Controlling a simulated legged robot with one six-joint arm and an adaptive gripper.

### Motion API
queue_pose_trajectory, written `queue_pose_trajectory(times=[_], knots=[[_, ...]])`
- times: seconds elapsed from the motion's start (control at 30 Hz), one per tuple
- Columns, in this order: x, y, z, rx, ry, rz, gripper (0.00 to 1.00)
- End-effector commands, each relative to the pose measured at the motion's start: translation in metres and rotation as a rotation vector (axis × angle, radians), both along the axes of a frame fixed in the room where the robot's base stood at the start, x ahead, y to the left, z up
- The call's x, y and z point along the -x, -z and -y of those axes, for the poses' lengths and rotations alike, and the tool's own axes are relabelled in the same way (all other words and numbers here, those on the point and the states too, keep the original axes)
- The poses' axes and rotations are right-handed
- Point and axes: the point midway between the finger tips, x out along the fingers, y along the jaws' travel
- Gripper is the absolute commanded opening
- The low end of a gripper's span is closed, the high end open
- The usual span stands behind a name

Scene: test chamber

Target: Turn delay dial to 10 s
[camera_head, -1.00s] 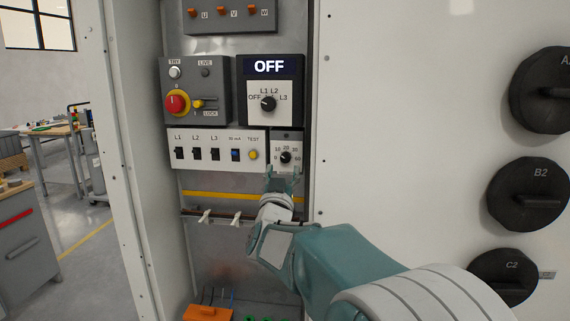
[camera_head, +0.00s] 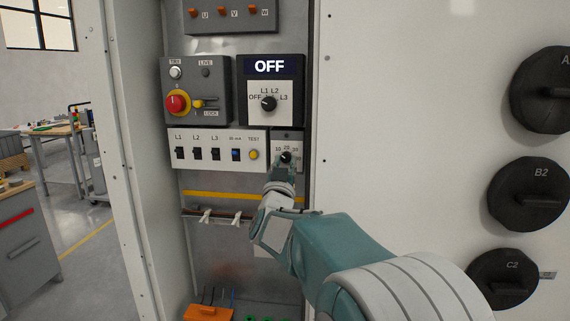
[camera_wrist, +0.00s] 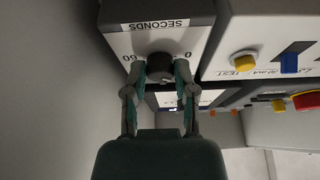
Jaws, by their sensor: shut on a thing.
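The delay dial (camera_head: 286,157) is a small black knob on a pale panel with numbers around it, at the lower right of the cabinet's controls. In the wrist view the dial (camera_wrist: 160,66) appears upside down, under a label reading SECONDS, with 0 and 60 at its sides. My gripper (camera_head: 284,166) is at the dial from below. In the wrist view my gripper's two fingers (camera_wrist: 160,75) are closed on both sides of the knob. The fingers hide part of the dial's scale, and I cannot read where its pointer stands.
A switch panel (camera_head: 217,165) with a yellow TEST button (camera_head: 253,154) is just left of the dial. Above is the selector panel (camera_head: 270,112) with its display reading OFF. The cabinet's side wall is close on the right. Large black knobs (camera_head: 528,195) are farther right.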

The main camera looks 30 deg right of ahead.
Motion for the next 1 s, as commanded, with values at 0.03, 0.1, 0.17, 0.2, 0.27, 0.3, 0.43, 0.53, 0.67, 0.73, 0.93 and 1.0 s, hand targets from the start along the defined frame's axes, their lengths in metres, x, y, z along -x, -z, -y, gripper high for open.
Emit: queue_pose_trajectory(times=[0.03, 0.1, 0.17, 0.2, 0.27, 0.3, 0.43, 0.53, 0.67, 0.73, 0.93, 1.0], knots=[[-0.001, -0.001, -0.002, -0.019, -0.003, 0.016, 0.0], [-0.001, -0.001, -0.002, -0.05, -0.003, 0.036, 0.0], [-0.001, -0.001, -0.002, -0.059, -0.003, 0.042, 0.0], [-0.001, -0.001, -0.002, -0.058, -0.002, 0.042, 0.0], [-0.001, -0.001, -0.002, -0.058, -0.003, 0.042, 0.0], [-0.001, -0.001, -0.002, -0.056, -0.003, 0.042, 0.0], [-0.001, -0.001, -0.002, -0.057, -0.003, 0.041, 0.7], [-0.001, -0.001, -0.001, -0.057, -0.002, 0.041, 0.7], [-0.001, -0.001, -0.001, -0.058, -0.002, 0.04, 0.7], [0.0, -0.001, -0.001, -0.058, -0.002, 0.04, 0.7], [0.006, 0.003, -0.006, -0.058, -0.003, 0.039, 0.7], [0.013, 0.007, -0.012, -0.058, -0.003, 0.039, 0.7]])
